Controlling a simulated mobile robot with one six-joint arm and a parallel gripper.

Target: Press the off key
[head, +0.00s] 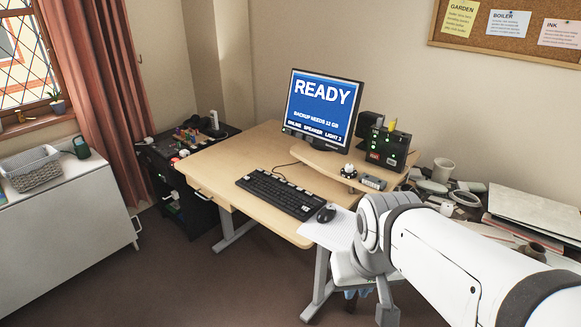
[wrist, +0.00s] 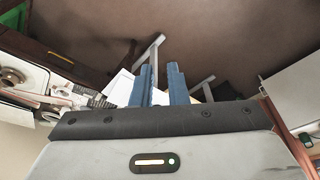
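A black keyboard (head: 281,195) lies on the wooden desk, with a dark mouse (head: 326,213) at its right end. Its key labels are too small to read, and I cannot pick out an off key. A monitor (head: 323,107) behind it shows READY, a backup line and a status line with ONLINE, SPEAKER and LIGHT 2. My gripper shows in the wrist view (wrist: 161,70) with two blue fingers apart and nothing between them. In the head view my arm comes in from the right, and the gripper hangs low at the desk's front right, mostly hidden behind my wrist.
A dark box with small lights (head: 387,147) and a small grey device (head: 373,183) are right of the monitor. Clutter, including a white mug (head: 443,169), fills the right side. A dark side unit (head: 169,165) stands left. The desk left of the keyboard is bare.

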